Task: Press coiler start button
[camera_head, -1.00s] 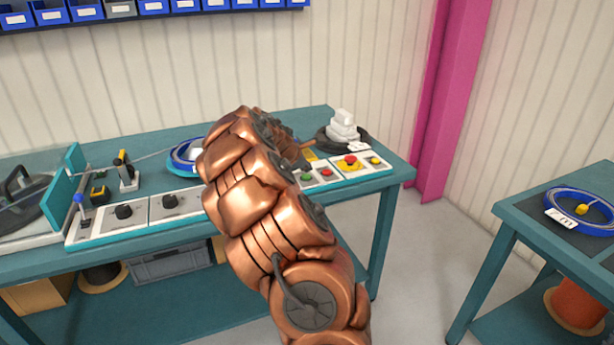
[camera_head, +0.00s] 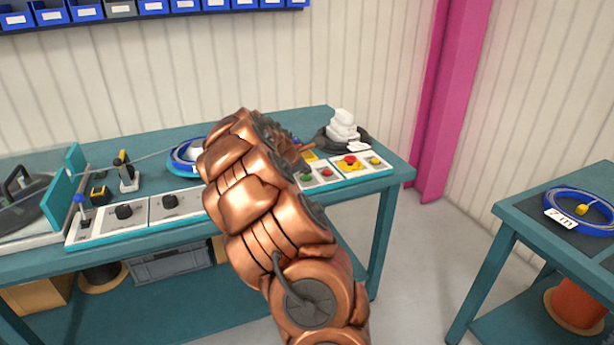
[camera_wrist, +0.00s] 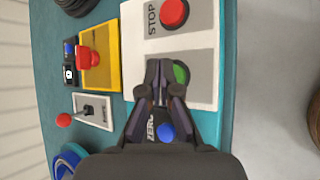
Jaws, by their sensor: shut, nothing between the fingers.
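The green button (camera_wrist: 181,73) sits on a grey plate of the white control panel (camera_wrist: 203,40) in the wrist view, partly covered by my fingers. It also shows in the head view (camera_head: 306,177). The red STOP button (camera_wrist: 173,13) is above it in the wrist view, and a blue button (camera_wrist: 165,132) beside the word ZERO is below. My gripper (camera_wrist: 159,64) is shut and empty, its fingertips overlapping the green button's left side in the wrist view. I cannot tell whether they touch it. In the head view my arm hides most of the gripper.
A yellow plate with a red button (camera_wrist: 88,57) and a small lever with a red knob (camera_wrist: 64,120) lie left in the wrist view. A black coil with a white stack (camera_head: 342,126) stands behind the panel. A blue coil (camera_head: 185,155) lies left of my arm.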

